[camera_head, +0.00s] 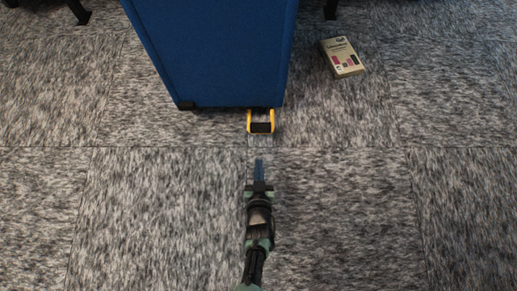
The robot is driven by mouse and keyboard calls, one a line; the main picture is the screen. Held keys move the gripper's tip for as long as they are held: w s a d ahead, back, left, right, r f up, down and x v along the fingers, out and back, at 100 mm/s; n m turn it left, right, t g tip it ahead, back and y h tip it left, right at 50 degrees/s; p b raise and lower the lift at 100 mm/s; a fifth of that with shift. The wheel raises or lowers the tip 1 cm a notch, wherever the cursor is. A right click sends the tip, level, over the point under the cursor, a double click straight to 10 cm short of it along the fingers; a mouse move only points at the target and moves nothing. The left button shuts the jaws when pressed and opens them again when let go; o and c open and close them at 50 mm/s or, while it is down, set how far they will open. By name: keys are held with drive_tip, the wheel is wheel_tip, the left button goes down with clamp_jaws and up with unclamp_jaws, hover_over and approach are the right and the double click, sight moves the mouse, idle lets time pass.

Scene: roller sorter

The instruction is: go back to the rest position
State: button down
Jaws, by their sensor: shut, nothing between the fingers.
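My gripper (259,170) shows in the head view, low in the middle of the picture.
A large blue panel (215,55) stands at the top middle, with a dark foot at its lower left corner. A small printed box (342,58) lies on the carpet to its right. Dark legs show at the top edge. The grey carpet (400,210) is clear on both sides of my arm.

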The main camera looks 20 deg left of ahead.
drive_tip(key=shift+s, duration=0.2)
drive_tip(key=shift+d, duration=0.1)
idle(0.4)
drive_tip(key=w+d+r+t+h+p, duration=0.15)
drive_tip(key=w+r, duration=0.55)
drive_tip(key=r, duration=0.7)
drive_tip(key=w+d+r+m+t+p, duration=0.1)
drive_tip(key=w+r+t+p, duration=0.2)
drive_tip(key=w+r, duration=0.7)
drive_tip(key=w+d+r+t+h+p, duration=0.15)
drive_tip(key=w+r, duration=0.35)
drive_tip(key=r, duration=1.2)
wheel_tip(320, 180, up, 26)
drive_tip(key=s+d+m+t+p, duration=0.1)
drive_tip(key=d+m+t+p, duration=0.15)
drive_tip(key=p, duration=0.25)
drive_tip(key=s+r+t+p, duration=0.25)
drive_tip(key=s+r, duration=0.45)
drive_tip(key=r, duration=0.5)
drive_tip(key=s+d+r+t+p, duration=0.1)
drive_tip(key=s+r+t+p, duration=0.15)
drive_tip(key=s+r, duration=0.75)
drive_tip(key=s+r+t+p, duration=0.1)
drive_tip(key=s+r+p, duration=0.3)
drive_tip(key=r, duration=1)
wheel_tip(320, 180, up, 36)
drive_tip(key=p, duration=3.4)
drive_tip(key=shift+s+h+p, duration=0.3)
drive_tip(key=shift+s, duration=0.1)
